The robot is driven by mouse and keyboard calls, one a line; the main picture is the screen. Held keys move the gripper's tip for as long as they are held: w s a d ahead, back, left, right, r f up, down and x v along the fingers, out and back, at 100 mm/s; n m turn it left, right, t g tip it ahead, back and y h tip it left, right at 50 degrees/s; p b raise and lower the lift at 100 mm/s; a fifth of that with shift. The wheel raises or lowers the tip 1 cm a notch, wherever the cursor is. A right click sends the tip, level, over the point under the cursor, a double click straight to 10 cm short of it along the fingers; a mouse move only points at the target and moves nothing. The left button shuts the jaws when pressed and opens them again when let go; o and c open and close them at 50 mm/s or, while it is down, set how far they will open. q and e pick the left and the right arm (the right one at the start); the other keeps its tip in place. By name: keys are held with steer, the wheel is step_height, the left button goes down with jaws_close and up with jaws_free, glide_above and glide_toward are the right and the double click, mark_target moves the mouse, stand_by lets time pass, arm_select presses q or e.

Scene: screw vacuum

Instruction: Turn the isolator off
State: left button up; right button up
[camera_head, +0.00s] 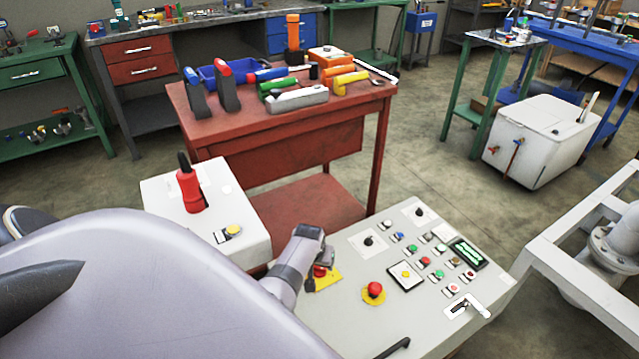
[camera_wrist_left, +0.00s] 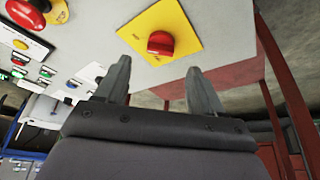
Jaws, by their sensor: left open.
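The isolator is a red rotary knob (camera_head: 320,271) on a yellow plate (camera_head: 328,281) on the light grey control panel (camera_head: 340,318). My left gripper (camera_head: 326,257) is over it and partly hides it in the head view. In the left wrist view the red knob (camera_wrist_left: 160,43) and its yellow plate (camera_wrist_left: 185,22) lie ahead of the open fingers of my left gripper (camera_wrist_left: 159,66). The knob appears between the fingertip directions, with a visible gap and no clear contact. The fingers hold nothing. My right gripper is not in view.
A red emergency button (camera_head: 375,289) sits right of the isolator, with several smaller buttons and knobs beyond. A white box with a red-handled switch (camera_head: 189,190) stands left of the panel. A red tool table (camera_head: 290,130) stands behind.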

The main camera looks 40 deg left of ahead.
mark_target(319, 272)
arm_select(q)
steer(key=b+x, duration=0.2)
steer(key=x, duration=0.2)
steer(key=shift+b, duration=0.3)
steer(key=shift+w+a+f+b, duration=0.1)
steer(key=shift+w+f+b, duration=0.1)
steer(key=shift+f+b, duration=0.4)
steer(key=shift+w+a+f+b, duration=0.1)
steer(key=shift+w+f+b, duration=0.1)
steer(key=shift+f+b, duration=0.1)
